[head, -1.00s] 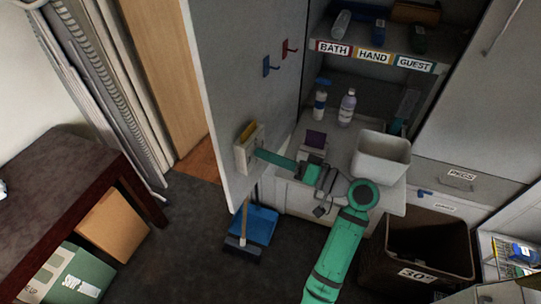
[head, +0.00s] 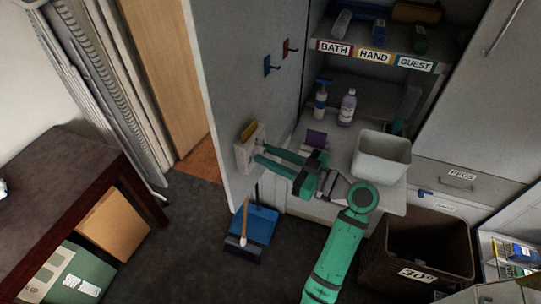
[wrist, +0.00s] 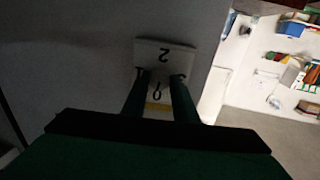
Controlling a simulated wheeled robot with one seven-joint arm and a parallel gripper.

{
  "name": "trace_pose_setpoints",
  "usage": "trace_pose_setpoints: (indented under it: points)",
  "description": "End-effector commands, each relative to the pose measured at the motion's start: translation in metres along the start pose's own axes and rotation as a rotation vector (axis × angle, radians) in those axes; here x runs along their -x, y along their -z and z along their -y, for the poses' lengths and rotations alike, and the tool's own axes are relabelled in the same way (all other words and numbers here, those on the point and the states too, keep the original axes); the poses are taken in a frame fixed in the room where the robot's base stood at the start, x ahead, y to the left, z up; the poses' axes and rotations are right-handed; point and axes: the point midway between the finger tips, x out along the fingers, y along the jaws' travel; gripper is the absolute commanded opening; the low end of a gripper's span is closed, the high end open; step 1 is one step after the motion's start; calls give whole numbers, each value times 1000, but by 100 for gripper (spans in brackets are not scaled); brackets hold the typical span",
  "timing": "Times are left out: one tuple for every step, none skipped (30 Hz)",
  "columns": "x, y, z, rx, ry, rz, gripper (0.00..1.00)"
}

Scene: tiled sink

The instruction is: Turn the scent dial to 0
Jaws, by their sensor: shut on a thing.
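The scent dial (wrist: 157,91) shows as a small dark shape between the fingers. My gripper (head: 258,152) reaches the box from the right, its two green fingers shut on the dial. In the wrist view my gripper (wrist: 161,78) straddles it. The dial's exact pointing and the 0 mark cannot be read.
A spray bottle (head: 320,101), a purple-labelled bottle (head: 347,107) and a white bin (head: 381,158) stand on the counter. A blue dustpan (head: 262,224) and brown basket (head: 427,244) are below.

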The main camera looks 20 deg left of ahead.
Motion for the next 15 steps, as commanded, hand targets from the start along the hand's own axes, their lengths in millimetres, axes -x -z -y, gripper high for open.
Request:
trace_pose_setpoints:
  points:
    - [-1, -2, 1, 25, 3, 2, 4]
    - [-1, -2, 1, 40, 3, 1, 4]
    - [-1, -2, 1, 60, 3, 1, 4]
    - [-1, -2, 1, 74, 3, 0, 4]
    - [-1, -2, 1, 86, 2, 0, 4]
    - [-1, -1, 1, 100, 2, 0, 4]
    - [-1, -2, 0, 111, 2, -1, 4]
    - [-1, -1, 0, 119, 1, -1, 4]
    - [-1, -1, 0, 129, 1, -1, 4]
    - [-1, -1, 0, 136, 1, -2, 3]
    - [-1, -1, 0, 141, 1, -2, 4]
    - [-2, -1, 0, 147, 1, -2, 4]
    - [-2, -1, 0, 150, 2, -2, 4]
    - [-2, -1, 0, 153, 2, -2, 4]
    - [-3, -1, 1, 156, 3, -2, 4]
